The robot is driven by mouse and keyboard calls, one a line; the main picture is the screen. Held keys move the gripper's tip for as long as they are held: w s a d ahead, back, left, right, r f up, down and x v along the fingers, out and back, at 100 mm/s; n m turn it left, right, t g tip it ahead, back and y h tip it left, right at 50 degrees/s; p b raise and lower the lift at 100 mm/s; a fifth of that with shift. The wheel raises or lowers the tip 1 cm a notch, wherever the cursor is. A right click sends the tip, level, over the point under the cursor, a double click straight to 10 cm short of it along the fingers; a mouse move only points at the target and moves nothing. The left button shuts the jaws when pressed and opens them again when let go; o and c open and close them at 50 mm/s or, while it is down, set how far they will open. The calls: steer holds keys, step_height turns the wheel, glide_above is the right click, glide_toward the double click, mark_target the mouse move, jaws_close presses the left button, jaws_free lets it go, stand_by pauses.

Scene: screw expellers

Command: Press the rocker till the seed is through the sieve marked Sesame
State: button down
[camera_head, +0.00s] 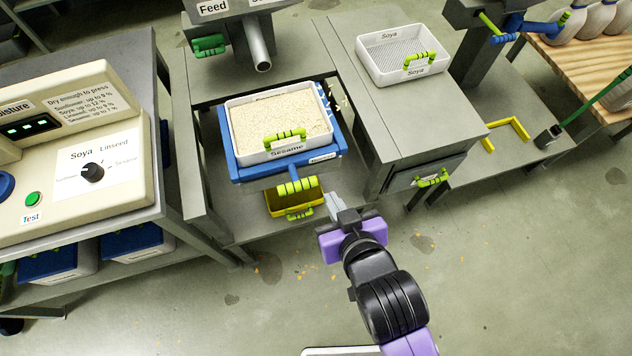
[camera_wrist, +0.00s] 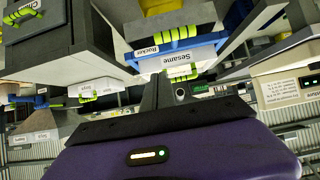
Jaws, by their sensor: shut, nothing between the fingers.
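The white sieve marked Sesame (camera_head: 287,154) sits in the blue rocker (camera_head: 243,173), with a layer of pale seed (camera_head: 278,118) spread across it. The sieve has a green handle at its front. A yellow-green handle (camera_head: 297,187) sticks out from the rocker's front. My gripper (camera_head: 333,203) is shut and empty, just right of that handle and lower in the picture; I cannot tell if they touch. In the wrist view my fingers (camera_wrist: 160,92) point toward the Sesame label (camera_wrist: 178,58) and the Rocker label (camera_wrist: 147,50), which appear upside down.
A yellow bin (camera_head: 281,202) is below the rocker. The Soya sieve (camera_head: 385,75) stands on the cabinet to the right, above a drawer handle (camera_head: 432,177). The feed spout (camera_head: 258,50) is behind. The moisture tester (camera_head: 70,145) is at left. Open floor lies in front.

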glide_above(319, 183)
steer(key=s, duration=0.3)
step_height(319, 183, down, 5)
steer(key=f, duration=0.1)
steer(key=w+f, duration=0.1)
steer(key=f, duration=0.1)
steer(key=shift+w+f, duration=0.1)
steer(key=shift+f, duration=0.2)
steer(key=shift+w+f, duration=0.1)
steer(key=shift+f, duration=0.35)
